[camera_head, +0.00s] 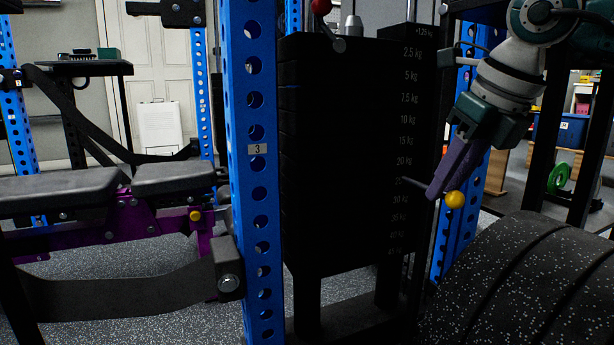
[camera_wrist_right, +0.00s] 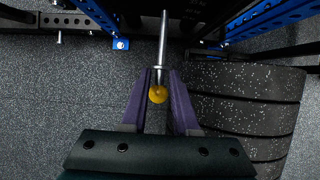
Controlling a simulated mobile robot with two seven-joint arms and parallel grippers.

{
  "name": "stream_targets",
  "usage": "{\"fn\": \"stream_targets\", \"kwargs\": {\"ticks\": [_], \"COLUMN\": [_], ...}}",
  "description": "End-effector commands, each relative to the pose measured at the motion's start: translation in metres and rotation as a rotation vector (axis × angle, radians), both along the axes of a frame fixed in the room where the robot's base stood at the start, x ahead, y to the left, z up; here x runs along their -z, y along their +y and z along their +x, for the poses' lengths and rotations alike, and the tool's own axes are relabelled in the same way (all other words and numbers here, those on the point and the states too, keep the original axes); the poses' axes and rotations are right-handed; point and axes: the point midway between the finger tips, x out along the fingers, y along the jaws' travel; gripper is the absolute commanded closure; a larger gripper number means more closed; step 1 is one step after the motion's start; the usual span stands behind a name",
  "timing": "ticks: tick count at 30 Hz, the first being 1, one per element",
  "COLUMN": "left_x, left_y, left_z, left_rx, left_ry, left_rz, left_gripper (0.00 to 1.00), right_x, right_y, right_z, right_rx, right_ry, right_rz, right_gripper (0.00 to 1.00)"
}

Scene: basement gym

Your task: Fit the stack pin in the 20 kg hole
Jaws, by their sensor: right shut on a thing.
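The black weight stack (camera_head: 340,150) stands mid-view with white kg labels down its right side. The 20 kg label (camera_head: 404,161) is readable; the one below it is partly covered. My right gripper (camera_head: 438,190), with purple fingers, is right of the stack, shut on the stack pin. The pin has a yellow ball knob (camera_head: 455,200) and a steel shaft (camera_wrist_right: 163,40) pointing at the stack. In the head view its tip overlaps the label row just below 20 kg. The holes are too dark to see, and contact with the stack cannot be told. My left gripper is out of view.
A blue perforated upright (camera_head: 258,190) stands just left of the stack, another (camera_head: 455,235) behind my right gripper. Large speckled black plates (camera_head: 530,285) lie at lower right, below the gripper. A padded bench (camera_head: 70,187) is at left. A red knob (camera_head: 321,6) sits above the stack.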

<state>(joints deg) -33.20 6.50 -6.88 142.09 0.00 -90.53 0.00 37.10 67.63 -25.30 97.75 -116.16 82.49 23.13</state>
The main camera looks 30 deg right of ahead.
Motion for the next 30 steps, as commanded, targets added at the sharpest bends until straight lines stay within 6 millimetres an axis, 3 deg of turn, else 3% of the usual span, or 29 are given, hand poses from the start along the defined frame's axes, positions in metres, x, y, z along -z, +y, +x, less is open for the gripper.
{"fn": "stream_targets", "kwargs": {"ticks": [8,16,30], "left_x": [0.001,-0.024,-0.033], "left_y": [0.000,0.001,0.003], "left_z": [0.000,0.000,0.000], "left_rx": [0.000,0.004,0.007], "left_ry": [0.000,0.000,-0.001], "left_rz": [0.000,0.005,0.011], "left_gripper": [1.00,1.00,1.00], "right_x": [-0.002,-0.007,-0.002], "right_y": [0.000,-0.001,-0.006], "right_z": [-0.002,0.023,0.061], "right_rx": [-0.001,-0.002,-0.003], "right_ry": [-0.009,-0.009,-0.009], "right_rz": [-0.003,0.003,0.000], "right_gripper": [1.00,1.00,1.00]}}
